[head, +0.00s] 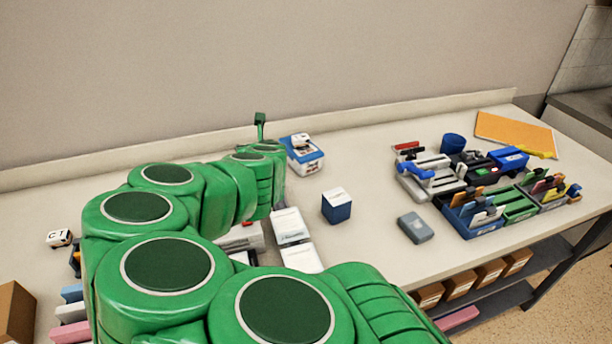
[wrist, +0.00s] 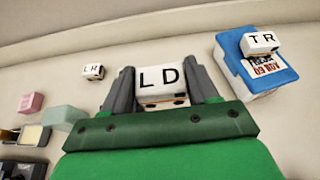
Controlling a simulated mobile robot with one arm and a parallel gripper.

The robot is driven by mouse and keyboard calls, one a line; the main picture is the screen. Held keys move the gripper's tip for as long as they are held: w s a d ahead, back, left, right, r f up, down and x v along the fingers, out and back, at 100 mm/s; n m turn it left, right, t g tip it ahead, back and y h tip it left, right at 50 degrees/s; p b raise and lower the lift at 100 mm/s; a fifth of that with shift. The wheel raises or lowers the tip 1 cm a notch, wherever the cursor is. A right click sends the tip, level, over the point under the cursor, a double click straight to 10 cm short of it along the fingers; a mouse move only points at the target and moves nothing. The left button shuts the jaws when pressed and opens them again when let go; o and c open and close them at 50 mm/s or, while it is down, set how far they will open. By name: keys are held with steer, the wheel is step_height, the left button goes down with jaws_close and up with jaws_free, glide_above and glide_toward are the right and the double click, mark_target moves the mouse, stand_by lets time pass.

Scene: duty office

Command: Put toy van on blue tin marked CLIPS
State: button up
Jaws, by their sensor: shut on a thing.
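In the wrist view my gripper (wrist: 163,90) is shut on a white block marked LD (wrist: 160,82), with dark patches along its lower edge. I cannot tell whether this is the toy van, or whether it is clear of the table. To its right is a blue box (wrist: 228,62) with a printed label I cannot read as CLIPS. A white block marked TR (wrist: 260,43) lies on it. The blue box also shows in the head view (head: 317,166), beyond my arm. A darker blue box (head: 337,212) with a white top stands nearer. My arm hides the gripper in the head view.
A small white block marked LR (wrist: 93,71) lies at the left; another marked CT (head: 59,237) is at the table's left. White boxes (head: 290,225) stand beside my arm. A grey-blue box (head: 415,228) and several organisers (head: 470,218) are at right.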

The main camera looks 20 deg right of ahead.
step_height(320, 180, up, 12)
steer(key=s+d+r+m+g+h, duration=0.2)
steer(key=s+d+m+h, duration=0.3)
steer(key=d+m+h, duration=0.3)
steer(key=s+d+f+m+g+h, duration=0.15)
steer(key=s+m+g, duration=0.25)
steer(key=s, duration=0.4)
steer(key=s+d+m+g+h, duration=0.3)
steer(key=s+g, duration=0.1)
steer(key=s, duration=0.4)
steer(key=s+d+m+g+h, duration=0.2)
steer(key=s+d+m+g, duration=0.15)
steer(key=s, duration=0.45)
glide_above(335, 197)
steer(key=s, duration=0.1)
step_height(335, 197, down, 14)
steer(key=shift+s+r, duration=0.1)
steer(key=shift+r, duration=0.15)
steer(key=shift+w+d+f, duration=0.1)
steer(key=shift+w+f, duration=0.6)
steer(key=shift+f, duration=1.6)
